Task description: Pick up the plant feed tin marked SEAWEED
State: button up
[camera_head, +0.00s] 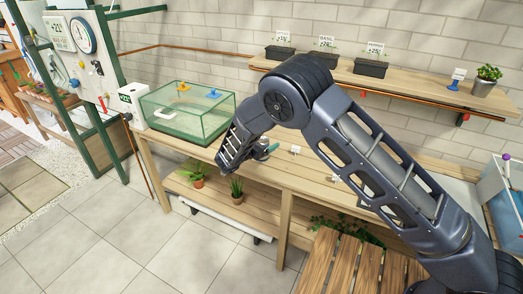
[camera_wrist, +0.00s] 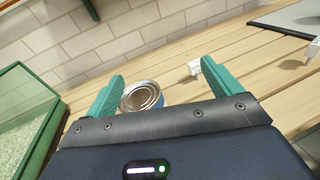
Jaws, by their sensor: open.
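A round tin (camera_wrist: 143,95) with a metal lid and a blue side stands on the wooden bench in the wrist view. Its marking is not readable from here. My gripper (camera_wrist: 163,72) is open, with its two teal fingers spread wide. The tin shows between the fingers, nearer the left one, and its lower part is hidden by the gripper body. I cannot tell whether the left finger touches it. In the head view my arm hides most of this spot on the bench.
A glass tank with a green frame (camera_head: 188,112) stands on the bench, left of my arm; its edge shows in the wrist view (camera_wrist: 30,110). Small white label holders (camera_wrist: 194,67) stand on the bench. A shelf (camera_head: 415,84) with dark pots runs along the wall.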

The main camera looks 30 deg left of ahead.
aim_at(264, 138)
jog(key=s+a+f+n+t+y, duration=0.1)
jog(key=s+a+f+n+y, duration=0.1)
jog(key=s+a+f, duration=0.25)
jog(key=shift+w+d+r, duration=0.1)
jog(key=shift+w+d, duration=0.05)
jog(key=shift+w, duration=1.65)
jog(key=shift+w+d+r, duration=0.15)
jog(key=shift+w+d, duration=0.05)
jog(key=shift+w, duration=1.6)
jog(key=shift+w+d+r, duration=0.1)
jog(key=shift+w+d, duration=0.05)
jog(key=shift+w, duration=1.65)
jog(key=c, duration=1.3)
